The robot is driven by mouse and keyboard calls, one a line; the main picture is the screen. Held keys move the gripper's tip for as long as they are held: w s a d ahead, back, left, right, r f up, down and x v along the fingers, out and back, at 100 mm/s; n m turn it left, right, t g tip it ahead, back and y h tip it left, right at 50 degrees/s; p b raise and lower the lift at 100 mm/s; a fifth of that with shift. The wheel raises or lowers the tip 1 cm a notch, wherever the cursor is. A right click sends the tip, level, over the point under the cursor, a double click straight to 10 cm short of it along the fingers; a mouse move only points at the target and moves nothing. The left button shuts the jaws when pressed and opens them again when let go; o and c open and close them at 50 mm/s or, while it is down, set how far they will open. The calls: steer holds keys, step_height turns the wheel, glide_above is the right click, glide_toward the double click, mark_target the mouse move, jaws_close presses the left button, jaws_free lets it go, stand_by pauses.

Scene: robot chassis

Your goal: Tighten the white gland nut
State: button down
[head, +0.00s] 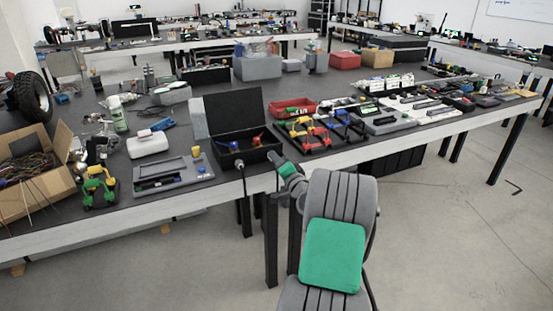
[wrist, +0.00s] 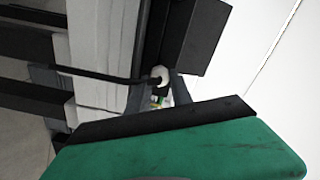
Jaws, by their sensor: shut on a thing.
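The black chassis box (head: 230,157) stands with its lid up at the table's front edge. In the wrist view, the white gland nut (wrist: 160,72) sits at the box's lower corner (wrist: 188,35), with a black cable (wrist: 100,74) running from it. The contact itself is small and partly hidden. In the head view a white fitting (head: 239,164) with a hanging cable shows left of my gripper.
A grey tray (head: 200,176) and a white case (head: 147,144) lie left of the box. A red bin (head: 292,107) and red and blue clamps stand right of it.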

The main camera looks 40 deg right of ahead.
steer(key=shift+m+p, duration=0.45)
steer(key=shift+m, duration=0.75)
steer(key=c, duration=1.1)
jaws_free()
steer(key=shift+c, duration=0.2)
steer(key=shift+f, duration=0.1)
